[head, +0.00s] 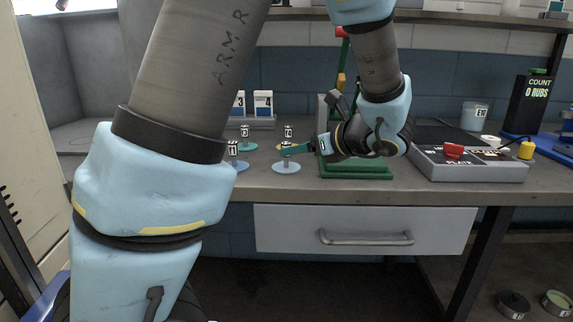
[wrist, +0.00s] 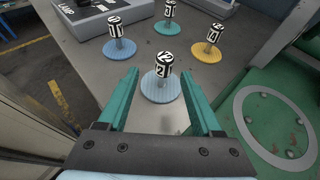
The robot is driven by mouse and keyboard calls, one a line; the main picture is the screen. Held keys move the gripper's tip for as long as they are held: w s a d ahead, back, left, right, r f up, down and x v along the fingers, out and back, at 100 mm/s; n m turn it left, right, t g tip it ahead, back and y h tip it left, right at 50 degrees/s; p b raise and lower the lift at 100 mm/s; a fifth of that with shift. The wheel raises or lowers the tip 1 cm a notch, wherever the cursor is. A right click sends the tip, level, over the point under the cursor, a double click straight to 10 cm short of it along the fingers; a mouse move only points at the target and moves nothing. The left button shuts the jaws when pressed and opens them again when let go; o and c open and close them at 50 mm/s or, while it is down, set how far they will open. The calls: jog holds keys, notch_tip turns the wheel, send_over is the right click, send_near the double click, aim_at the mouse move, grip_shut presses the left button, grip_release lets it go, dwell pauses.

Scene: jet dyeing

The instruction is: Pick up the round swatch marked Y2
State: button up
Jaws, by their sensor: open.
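The round swatch whose block label seems to read Y2 (wrist: 160,88) is a light blue disc with a black-and-white labelled block on a post. It lies flat on the bench ahead of my gripper in the wrist view. My gripper (wrist: 160,76) is open and empty, with one teal finger on each side of the swatch in the picture. I cannot tell whether either finger touches it. In the head view the light blue disc (head: 286,168) shows below my gripper (head: 286,150), whose fingers partly cover its post and label.
A blue swatch (wrist: 119,50), a teal swatch (wrist: 168,27) and a yellow swatch (wrist: 207,53) stand close by. A green base (head: 356,172) is just right of the light blue swatch. A grey machine (head: 470,165) stands farther right. The bench front edge is near.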

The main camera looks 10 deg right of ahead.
jog(key=x, duration=0.5)
jog(key=shift+w+f+p, duration=0.1)
jog(key=shift+w+p, duration=0.2)
jog(key=shift+w, duration=0.15)
grip_shut()
dwell(0.3)
